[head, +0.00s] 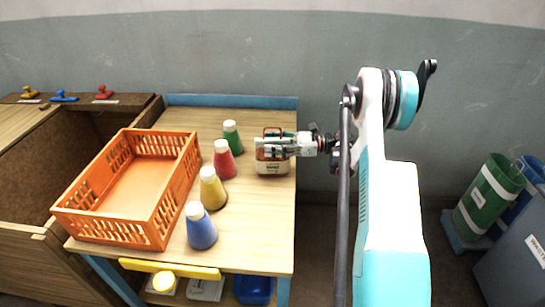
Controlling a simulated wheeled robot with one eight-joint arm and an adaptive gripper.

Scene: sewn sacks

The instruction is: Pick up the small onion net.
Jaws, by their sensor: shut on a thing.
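The small onion net (272,168) is a small squarish bag at the right rear of the wooden table. It shows a pale lower band with dark print and reddish-brown parts above. My gripper (270,150) comes in from the right, level with the bag's upper part, and is shut on it. The fingers cover part of the bag. I cannot tell whether its bottom touches the tabletop.
The table (262,222) also holds an empty orange crate (110,230) at left. Green (232,138), red (224,161), yellow (212,190) and blue (201,229) cones with pale tops stand in a row between crate and bag. The front right tabletop is clear.

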